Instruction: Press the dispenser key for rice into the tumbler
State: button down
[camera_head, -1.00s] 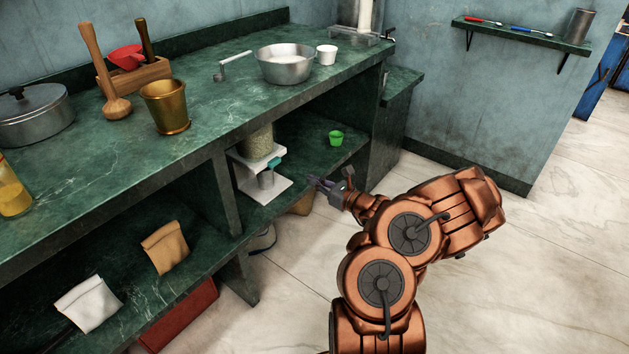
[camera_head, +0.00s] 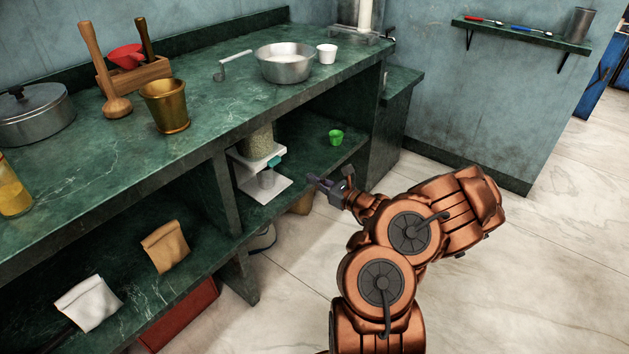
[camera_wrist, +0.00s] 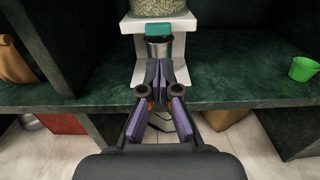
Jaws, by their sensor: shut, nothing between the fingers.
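The rice dispenser (camera_head: 257,152) stands on the shelf under the counter, a white stand with a clear grain container above; it also shows in the wrist view (camera_wrist: 178,66). Its teal key (camera_head: 275,162) sticks out at the front, and the key is plain in the wrist view (camera_wrist: 158,30). The metal tumbler (camera_head: 266,179) stands on the dispenser's base under the key; its upper part shows in the wrist view (camera_wrist: 158,47). My gripper (camera_head: 312,181) is shut and empty, in front of the dispenser and apart from the key. In the wrist view its fingertips (camera_wrist: 160,65) hide part of the tumbler.
A green cup (camera_head: 336,138) stands on the same shelf, right of the dispenser. The counter (camera_head: 215,115) hangs over the shelf, and an upright panel (camera_head: 222,190) stands left of the dispenser. Floor is clear at right.

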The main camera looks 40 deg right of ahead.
aim_at(276, 163)
jog(key=shift+f+b, duration=0.15)
jog(key=shift+b, duration=0.25)
jog(key=b, duration=0.3)
jog(key=s+b, duration=0.1)
jog(key=b, duration=0.3)
jog(key=shift+s+f, duration=0.2)
jog(key=shift+s, duration=0.1)
jog(key=shift+r, duration=0.15)
jog(key=b+x, duration=0.5)
jog(key=x, duration=0.7)
jog(key=shift+w+a+b, duration=0.2)
jog(key=shift+w+b, duration=0.1)
jog(key=shift+b, duration=0.1)
jog(key=shift+w+a, duration=0.1)
jog(key=shift+w, duration=0.5)
